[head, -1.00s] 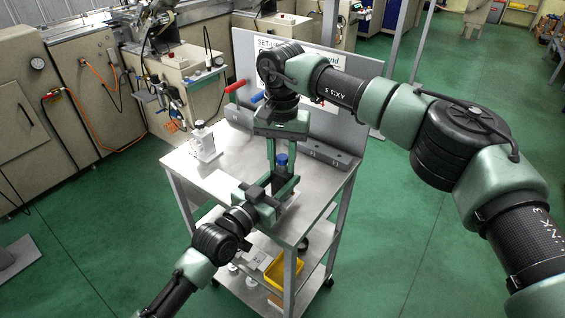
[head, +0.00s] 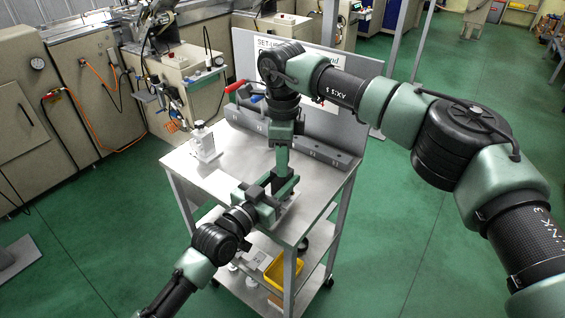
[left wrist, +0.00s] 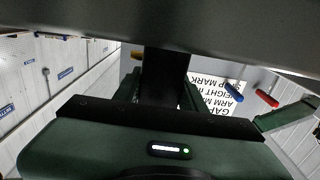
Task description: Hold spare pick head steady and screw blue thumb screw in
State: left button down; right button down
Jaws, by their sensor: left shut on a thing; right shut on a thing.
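My left gripper (head: 278,196) is low over the front part of the cart top, shut on the spare pick head. In the left wrist view a dark upright block (left wrist: 165,75), which appears to be the pick head, stands between the green fingers. In the head view the pick head is mostly hidden by the grippers. My right gripper (head: 282,170) points straight down just above the left one, its fingers seen edge-on as one narrow column. It is shut at the place of the blue thumb screw, which is hidden now. How deep the screw sits cannot be seen.
A grey rail (head: 330,157) and a sign panel (head: 345,118) stand at the back, near a red handle (head: 234,87) and a blue handle (head: 257,99).

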jog(key=shift+s+a+f, duration=0.25)
jog(key=shift+a+f, duration=0.05)
jog(key=c, duration=1.4)
grip_release()
jog(key=shift+o, duration=0.2)
jog(key=n, duration=0.3)
jog(key=shift+a+n, duration=0.1)
jog(key=shift+n, duration=0.2)
jog(key=n, duration=0.3)
jog(key=shift+w, duration=0.1)
jog(key=n, duration=0.6)
jog(key=shift+d+n, duration=0.3)
jog(key=shift+d, duration=0.05)
jog(key=n, duration=0.6)
jog(key=shift+n, duration=0.3)
jog(key=n, duration=0.4)
jog(key=shift+n, duration=0.4)
jog(key=n, duration=0.3)
